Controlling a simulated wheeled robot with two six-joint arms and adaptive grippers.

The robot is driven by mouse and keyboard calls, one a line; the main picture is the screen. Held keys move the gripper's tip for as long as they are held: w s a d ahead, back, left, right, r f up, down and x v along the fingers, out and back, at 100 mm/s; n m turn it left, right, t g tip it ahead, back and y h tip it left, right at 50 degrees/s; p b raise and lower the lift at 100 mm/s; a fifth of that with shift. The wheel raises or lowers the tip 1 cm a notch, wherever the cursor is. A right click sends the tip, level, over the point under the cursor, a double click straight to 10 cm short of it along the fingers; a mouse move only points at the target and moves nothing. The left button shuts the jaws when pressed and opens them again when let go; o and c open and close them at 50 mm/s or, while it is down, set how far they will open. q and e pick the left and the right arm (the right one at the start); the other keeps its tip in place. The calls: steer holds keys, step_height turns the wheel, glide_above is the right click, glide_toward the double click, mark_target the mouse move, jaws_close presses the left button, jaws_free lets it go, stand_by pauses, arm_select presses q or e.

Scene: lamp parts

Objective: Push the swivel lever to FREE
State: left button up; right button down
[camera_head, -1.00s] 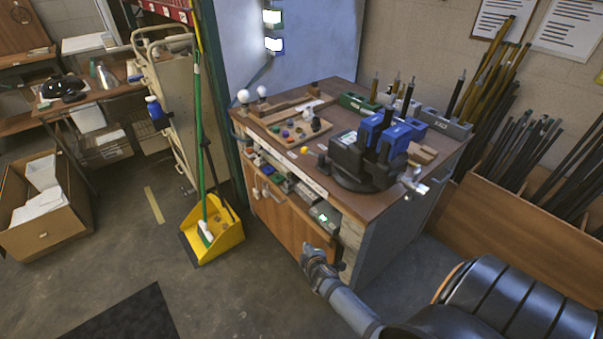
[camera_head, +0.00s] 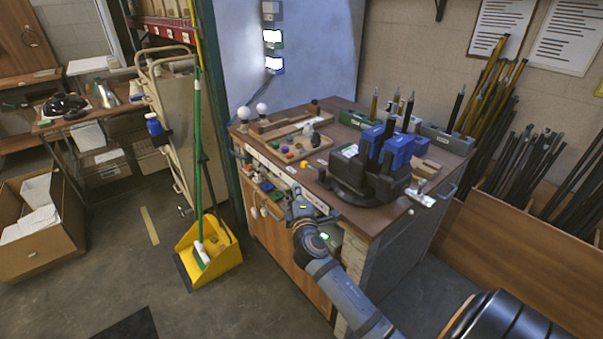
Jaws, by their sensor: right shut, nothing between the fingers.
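A dark vise with blue jaw covers (camera_head: 398,151) stands on a round base at the front right of the wooden workbench (camera_head: 350,108). A small dark lever-like part (camera_head: 323,174) sticks out at the left of the vise base; it looks like the swivel lever, but its setting and any FREE mark are too small to read. My right gripper (camera_head: 297,194) is shut and empty. It is at the bench's front edge, to the left of and below the vise base, and appears apart from the lever. My left gripper is out of view.
Light bulbs, a board with coloured pieces (camera_head: 298,149) and a yellow knob (camera_head: 305,165) lie left of the vise. Open shelves with small parts sit below the bench top. A box of dark rods (camera_head: 520,235) stands right; a yellow dustpan (camera_head: 215,255) stands left.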

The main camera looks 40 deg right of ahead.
steer(key=w+d, duration=0.6)
steer(key=w, duration=0.1)
steer(key=shift+w+d, duration=0.15)
steer(key=shift+d, duration=0.2)
steer(key=shift+f, duration=0.1)
